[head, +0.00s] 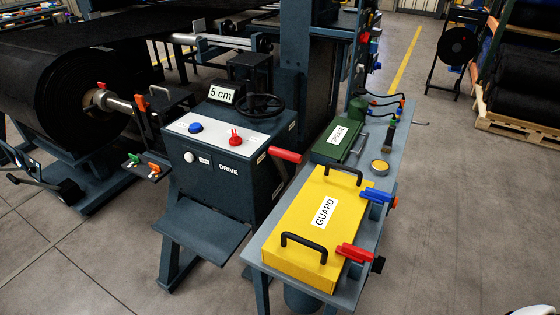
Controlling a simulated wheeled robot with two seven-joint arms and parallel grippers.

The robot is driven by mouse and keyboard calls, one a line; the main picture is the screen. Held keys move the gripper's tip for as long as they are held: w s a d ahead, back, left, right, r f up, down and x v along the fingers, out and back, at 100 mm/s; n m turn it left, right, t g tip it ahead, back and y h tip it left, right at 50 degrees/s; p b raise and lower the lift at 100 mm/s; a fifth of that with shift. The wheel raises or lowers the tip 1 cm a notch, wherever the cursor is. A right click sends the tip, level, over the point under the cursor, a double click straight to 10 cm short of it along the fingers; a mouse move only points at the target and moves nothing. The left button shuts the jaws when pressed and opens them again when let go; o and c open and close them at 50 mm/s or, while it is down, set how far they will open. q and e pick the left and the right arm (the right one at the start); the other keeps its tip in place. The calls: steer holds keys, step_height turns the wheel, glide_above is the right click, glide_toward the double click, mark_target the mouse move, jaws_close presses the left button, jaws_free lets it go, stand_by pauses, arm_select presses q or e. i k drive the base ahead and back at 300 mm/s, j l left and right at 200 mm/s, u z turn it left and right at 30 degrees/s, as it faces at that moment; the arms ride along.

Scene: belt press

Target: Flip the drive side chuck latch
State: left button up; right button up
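The black roll (75,85) is at the left, with a grey shaft (120,104) coming out of its near end into the chuck on the stand. A small orange lever (140,103) stands up at this chuck beside the DRIVE cabinet (225,170) and looks like the drive side latch.
A green tab (134,158) and an orange tab (154,168) are on a bracket below the chuck. A bench (390,210) at the right holds a yellow GUARD box (300,235) and a green box (338,140). A red handle (286,154) juts from the cabinet.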

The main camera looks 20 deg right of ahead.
mark_target(139, 99)
steer(key=z, duration=0.5)
steer(key=i+j+z, duration=0.3)
steer(key=j+z, duration=0.15)
steer(key=j, duration=0.2)
steer(key=i+j+z, duration=0.2)
steer(key=j, duration=0.15)
steer(key=j+z, duration=0.25)
steer(key=i+j, duration=0.1)
steer(key=j, duration=0.45)
steer(key=i+j, duration=0.1)
steer(key=j, duration=0.4)
steer(key=i+j, duration=0.15)
steer(key=j, duration=0.4)
